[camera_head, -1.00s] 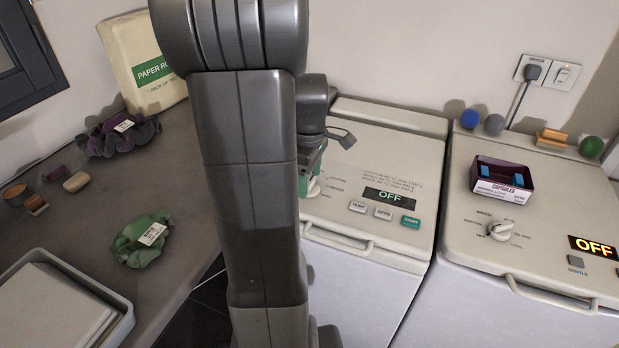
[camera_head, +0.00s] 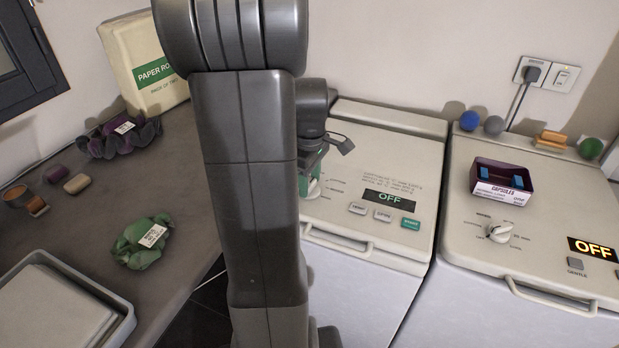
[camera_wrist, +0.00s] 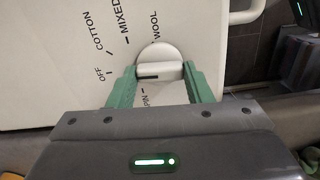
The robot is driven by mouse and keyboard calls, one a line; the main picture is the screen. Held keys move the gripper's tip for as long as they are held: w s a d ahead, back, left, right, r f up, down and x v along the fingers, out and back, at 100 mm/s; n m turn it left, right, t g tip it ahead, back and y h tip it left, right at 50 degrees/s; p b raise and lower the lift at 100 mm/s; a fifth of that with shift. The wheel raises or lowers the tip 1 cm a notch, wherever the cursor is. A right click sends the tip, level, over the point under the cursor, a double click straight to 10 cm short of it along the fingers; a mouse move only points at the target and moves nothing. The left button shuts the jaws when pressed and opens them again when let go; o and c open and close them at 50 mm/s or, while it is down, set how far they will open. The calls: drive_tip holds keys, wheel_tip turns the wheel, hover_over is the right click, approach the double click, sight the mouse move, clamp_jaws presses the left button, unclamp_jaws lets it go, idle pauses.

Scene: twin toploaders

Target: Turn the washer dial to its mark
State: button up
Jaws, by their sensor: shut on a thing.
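The washer (camera_head: 405,165) is the left of two pale top-loaders. Its green-lit display (camera_head: 389,198) reads OFF. Its round white dial (camera_wrist: 158,53) has a raised bar with a dark line that points left in the wrist view. Around it are printed OFF, COTTON, MIXED, WOOL and SPIN with small ticks. My gripper (camera_wrist: 160,70) has its green fingers on either side of the bar, shut on the dial. In the head view the dial (camera_head: 315,188) is partly hidden by my arm and gripper.
The second machine (camera_head: 560,220) at right has its own knob (camera_head: 500,232), an orange OFF display and a capsules box (camera_head: 502,183) on top. A counter (camera_head: 85,220) at left holds a green cloth (camera_head: 143,242), a purple cloth (camera_head: 118,137) and a tray (camera_head: 120,325).

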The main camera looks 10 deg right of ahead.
sight(310, 183)
drive_tip(key=m+p, duration=0.1)
drive_tip(key=m, duration=0.3)
drive_tip(key=shift+r, duration=0.1)
drive_tip(key=shift+m+p, duration=0.4)
drive_tip(key=shift+m, duration=1.5)
drive_tip(key=o, duration=1)
wheel_tip(310, 183, up, 14)
drive_tip(key=shift+f+p, duration=0.15)
drive_tip(key=shift+p, duration=0.35)
